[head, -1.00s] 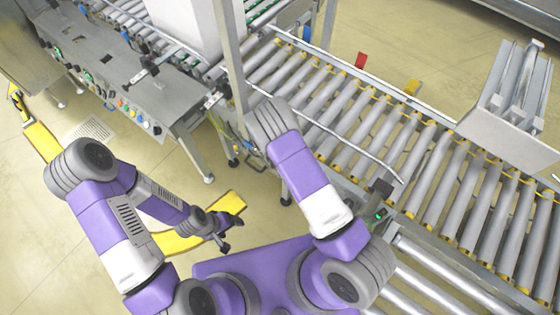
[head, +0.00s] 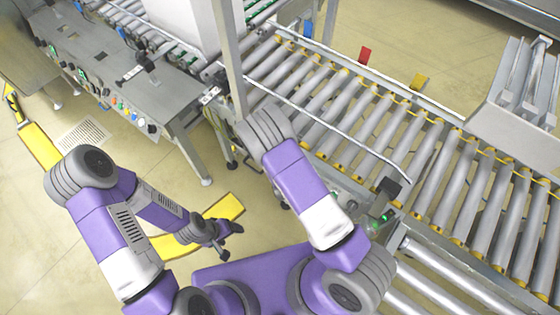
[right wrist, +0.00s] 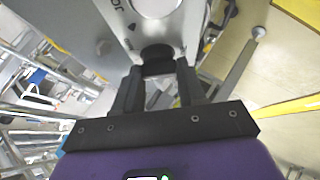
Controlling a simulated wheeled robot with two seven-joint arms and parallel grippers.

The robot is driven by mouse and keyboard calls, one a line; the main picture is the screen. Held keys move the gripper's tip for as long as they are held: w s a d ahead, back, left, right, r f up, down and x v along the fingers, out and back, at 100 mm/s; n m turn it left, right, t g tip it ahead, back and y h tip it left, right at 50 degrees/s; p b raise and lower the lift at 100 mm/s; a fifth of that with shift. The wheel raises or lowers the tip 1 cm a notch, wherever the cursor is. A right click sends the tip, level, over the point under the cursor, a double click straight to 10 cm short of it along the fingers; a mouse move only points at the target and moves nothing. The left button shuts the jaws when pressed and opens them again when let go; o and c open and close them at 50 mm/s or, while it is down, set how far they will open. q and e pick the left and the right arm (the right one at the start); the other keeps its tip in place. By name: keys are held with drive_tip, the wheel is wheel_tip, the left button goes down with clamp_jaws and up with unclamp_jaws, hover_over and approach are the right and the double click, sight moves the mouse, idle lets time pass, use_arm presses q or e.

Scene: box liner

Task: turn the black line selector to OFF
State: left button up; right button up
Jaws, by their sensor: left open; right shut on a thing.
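In the right wrist view, the black line selector (right wrist: 156,54) is a dark knob at the lower end of a pale, lettered plate (right wrist: 152,12). My right gripper (right wrist: 156,78) is shut on this knob, one finger on each side. The fingers hide part of it, and I cannot tell which setting it points to. In the head view, my right gripper is hidden beyond my own arm. My left gripper (head: 232,241) is open and empty, low over the floor beside a yellow strip, well away from the panel.
A grey control bench (head: 110,75) with coloured buttons stands at upper left. A roller conveyor (head: 375,130) runs along the right, with a metal post (head: 231,60) at its left end. Yellow floor strips (head: 38,145) mark the open floor.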

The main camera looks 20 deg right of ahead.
idle(0.4)
drive_tip(key=o, duration=1.1)
drive_tip(key=shift+c, duration=0.2)
drive_tip(key=shift+r, duration=0.2)
